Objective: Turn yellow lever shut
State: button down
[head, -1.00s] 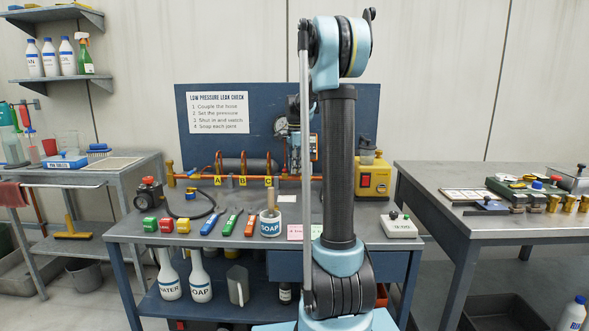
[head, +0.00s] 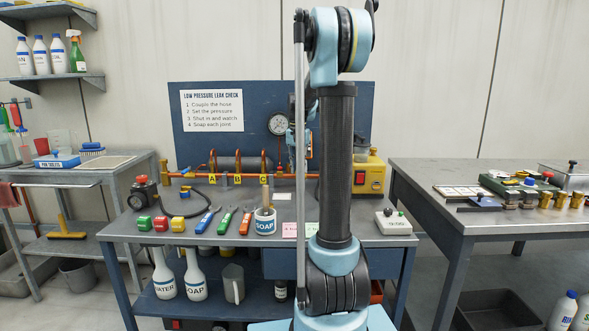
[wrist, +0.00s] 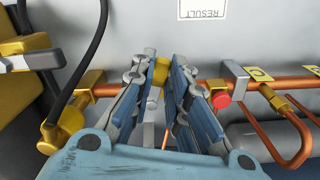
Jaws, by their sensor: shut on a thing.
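In the wrist view my gripper (wrist: 160,68) has its two fingers closed on a small yellow piece, which I take to be the yellow lever (wrist: 160,73). It sits over the copper pipe (wrist: 107,90), and only a little of it shows between the fingertips. The fingers hide its lower part and pivot, so its angle to the pipe cannot be told. In the head view my own arm hides the gripper and the lever.
A red round cap (wrist: 220,101) sits beside the right finger. A black hose (wrist: 93,55) rises at the left. In the head view the pressure gauge (head: 278,124) is on the blue panel (head: 225,145), and a soap pot (head: 265,222) stands on the bench.

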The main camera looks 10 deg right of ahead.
jog(key=shift+s+d+n, duration=0.1)
jog(key=shift+d+n, duration=0.2)
jog(key=shift+n, duration=0.45)
jog(key=shift+d+n, duration=0.25)
jog(key=shift+n, duration=0.5)
jog(key=c, duration=1.6)
grip_release()
jog(key=shift+o, duration=0.2)
notch_tip(320, 180, up, 12)
jog(key=shift+f, duration=0.1)
